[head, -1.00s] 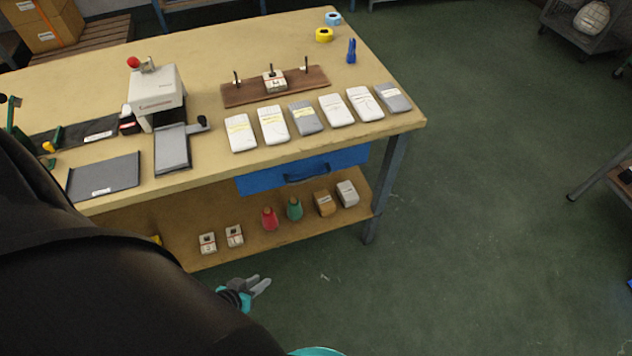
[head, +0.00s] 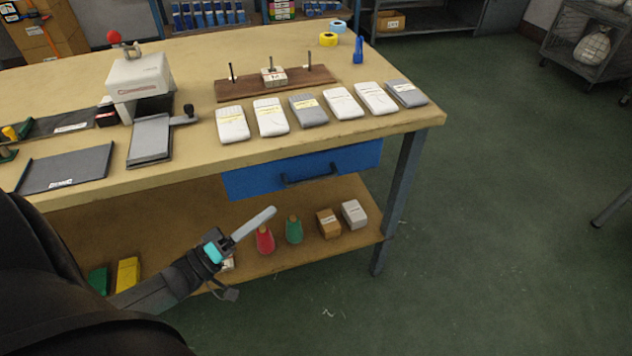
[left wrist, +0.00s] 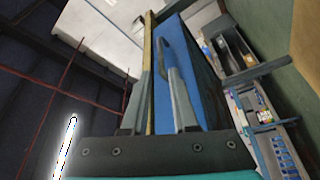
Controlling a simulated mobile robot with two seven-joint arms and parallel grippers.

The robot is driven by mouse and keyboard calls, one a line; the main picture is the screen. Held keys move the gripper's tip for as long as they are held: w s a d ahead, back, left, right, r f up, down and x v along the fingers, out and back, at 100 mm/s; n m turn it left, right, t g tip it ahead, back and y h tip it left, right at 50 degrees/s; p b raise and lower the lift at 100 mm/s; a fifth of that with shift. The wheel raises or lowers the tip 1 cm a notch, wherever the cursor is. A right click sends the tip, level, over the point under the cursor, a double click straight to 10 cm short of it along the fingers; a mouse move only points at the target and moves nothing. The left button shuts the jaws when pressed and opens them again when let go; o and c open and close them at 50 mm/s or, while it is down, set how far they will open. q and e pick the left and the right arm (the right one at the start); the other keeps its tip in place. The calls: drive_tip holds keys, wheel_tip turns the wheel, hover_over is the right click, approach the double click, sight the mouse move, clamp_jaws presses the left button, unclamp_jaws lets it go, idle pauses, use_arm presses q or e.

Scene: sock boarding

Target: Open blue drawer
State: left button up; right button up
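The blue drawer (head: 350,160) sits under the front edge of the workbench, and its front looks flush and closed. Its dark bar handle (head: 312,175) runs across the front. My left gripper (head: 268,213) is below and left of the handle, in front of the lower shelf. In the left wrist view, the left gripper's two fingers (left wrist: 160,75) are apart with nothing held between them. The blue drawer front (left wrist: 205,85) and the handle (left wrist: 163,48) show ahead of the fingertips. My right gripper is not in view.
The workbench top (head: 230,180) carries several white and grey packs, a wooden peg board (head: 250,90) and a white press (head: 140,75). On the lower shelf stand a red cone (head: 265,240), a green cone (head: 294,230) and small boxes.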

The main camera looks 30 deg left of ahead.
sight(316, 178)
use_arm(q)
drive_tip(key=b+x, duration=0.2)
drive_tip(key=x, duration=1)
drive_tip(key=shift+w+b, duration=0.3)
drive_tip(key=shift+b, duration=0.1)
drive_tip(key=shift+w+d+r, duration=0.1)
drive_tip(key=shift+w+d, duration=0.15)
drive_tip(key=shift+w, duration=0.25)
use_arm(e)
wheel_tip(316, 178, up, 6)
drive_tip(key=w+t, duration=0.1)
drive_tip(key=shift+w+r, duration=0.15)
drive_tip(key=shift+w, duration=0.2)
use_arm(q)
drive_tip(key=shift+c, duration=0.3)
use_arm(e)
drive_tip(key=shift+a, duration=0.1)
use_arm(q)
clamp_jaws()
